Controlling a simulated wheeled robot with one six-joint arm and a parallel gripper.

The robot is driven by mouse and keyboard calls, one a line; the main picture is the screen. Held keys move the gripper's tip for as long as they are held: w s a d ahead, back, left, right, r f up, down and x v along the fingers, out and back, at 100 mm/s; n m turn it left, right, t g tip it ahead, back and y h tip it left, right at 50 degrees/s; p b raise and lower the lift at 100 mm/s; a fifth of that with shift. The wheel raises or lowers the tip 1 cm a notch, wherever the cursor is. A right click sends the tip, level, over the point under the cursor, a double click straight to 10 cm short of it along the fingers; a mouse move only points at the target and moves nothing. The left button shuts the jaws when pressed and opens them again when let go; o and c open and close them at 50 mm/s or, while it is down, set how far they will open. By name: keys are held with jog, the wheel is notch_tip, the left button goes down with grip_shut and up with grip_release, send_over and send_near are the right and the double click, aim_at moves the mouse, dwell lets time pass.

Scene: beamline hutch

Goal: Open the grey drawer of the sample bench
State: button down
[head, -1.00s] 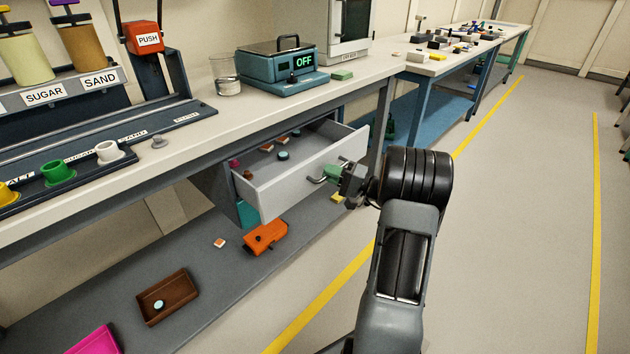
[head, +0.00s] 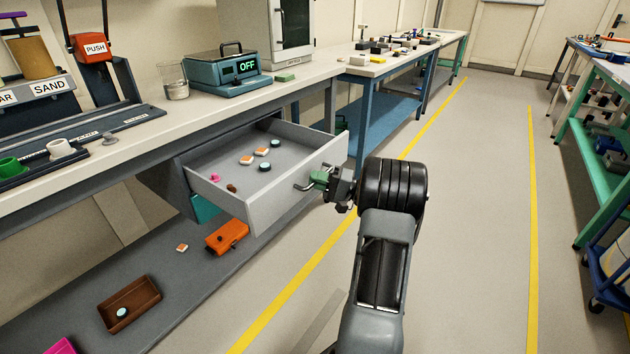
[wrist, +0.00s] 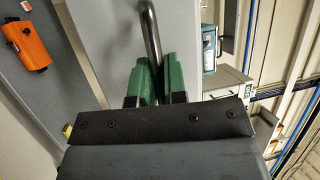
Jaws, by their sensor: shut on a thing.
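The grey drawer (head: 296,192) of the sample bench (head: 225,112) stands pulled well out, with several small items inside it. Its metal bar handle (head: 305,186) is on the front face. My gripper (head: 320,180) is at the handle, and its green fingertips are shut on the bar. In the wrist view the handle (wrist: 150,35) passes between the two green fingertips (wrist: 151,82). The drawer front (wrist: 103,40) fills the area behind them. The part of the bar inside the grip is hidden.
An orange box (head: 227,237) and a brown tray (head: 130,304) lie on the lower shelf (head: 180,275). The bench top carries a teal device reading OFF (head: 223,72) and a beaker (head: 173,82). Open floor (head: 470,230) lies to the right; a green-framed rack (head: 590,140) stands beyond.

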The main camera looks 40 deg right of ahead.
jog(key=c, duration=1.4)
grip_release()
jog(key=shift+c, duration=0.2)
jog(key=p+v, duration=0.2)
jog(key=v, duration=1.1)
jog(key=shift+s+d+p, duration=0.2)
jog(key=shift+s+p, duration=0.1)
jog(key=shift+p, duration=0.05)
jog(key=shift+f, duration=0.1)
